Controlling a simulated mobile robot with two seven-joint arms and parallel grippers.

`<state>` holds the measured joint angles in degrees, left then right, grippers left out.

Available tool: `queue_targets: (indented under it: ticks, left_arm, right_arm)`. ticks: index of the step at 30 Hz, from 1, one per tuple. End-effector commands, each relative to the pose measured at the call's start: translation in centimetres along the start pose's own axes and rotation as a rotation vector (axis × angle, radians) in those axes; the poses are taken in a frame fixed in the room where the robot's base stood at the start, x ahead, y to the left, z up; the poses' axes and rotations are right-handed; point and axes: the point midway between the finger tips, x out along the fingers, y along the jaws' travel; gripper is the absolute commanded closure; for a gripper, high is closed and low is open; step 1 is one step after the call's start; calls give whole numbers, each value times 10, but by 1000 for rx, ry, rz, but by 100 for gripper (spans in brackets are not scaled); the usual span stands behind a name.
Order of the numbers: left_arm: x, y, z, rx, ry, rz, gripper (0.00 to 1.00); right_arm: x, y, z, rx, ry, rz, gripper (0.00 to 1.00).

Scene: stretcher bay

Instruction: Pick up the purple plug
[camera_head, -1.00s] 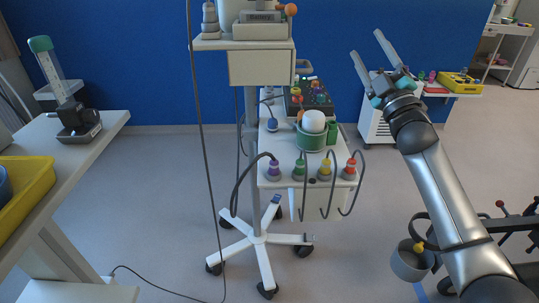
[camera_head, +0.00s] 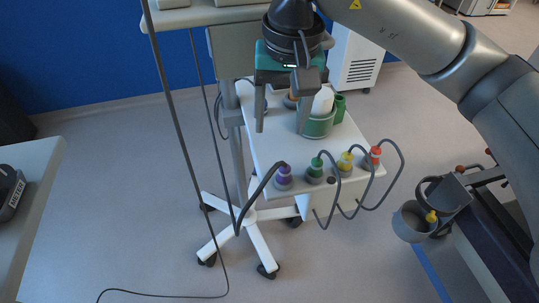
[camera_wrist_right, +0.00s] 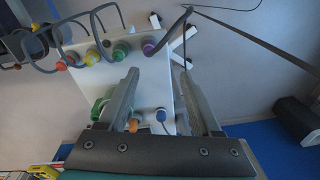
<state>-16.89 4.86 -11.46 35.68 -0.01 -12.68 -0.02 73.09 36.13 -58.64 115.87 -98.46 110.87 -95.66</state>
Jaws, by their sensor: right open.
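The purple plug (camera_head: 284,172) sits in a grey socket at the front left corner of the white cart top (camera_head: 268,145), with a dark cable running down from it to the left. My right gripper (camera_head: 281,127) points down over the cart, behind the plug, open and empty. In the right wrist view the plug (camera_wrist_right: 149,47) shows beyond the spread fingertips (camera_wrist_right: 160,74), apart from them. My left gripper is in neither current view.
Green (camera_head: 315,166), yellow (camera_head: 346,160) and red (camera_head: 375,154) plugs with looping grey cables stand in a row right of the purple one. A green cup (camera_head: 318,127) with a white object stands behind. A pole and hanging cable are at left.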

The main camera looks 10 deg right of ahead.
Motion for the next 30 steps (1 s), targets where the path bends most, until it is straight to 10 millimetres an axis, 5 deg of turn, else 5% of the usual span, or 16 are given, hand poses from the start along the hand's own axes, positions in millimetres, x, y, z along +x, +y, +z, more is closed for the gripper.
queue_targets:
  ticks: [5, 14, 30]
  left_arm:
    - [2, 8, 4, -2, -6, 11, 50]
    - [12, 8, 6, -4, -6, 10, 50]
    - [20, -15, -6, -6, 17, -20, 50]
  right_arm:
    - [12, 13, -4, -37, 37, 64, 35]
    - [75, 17, -6, -34, 34, 62, 35]
    - [135, 25, -5, -33, 33, 60, 35]
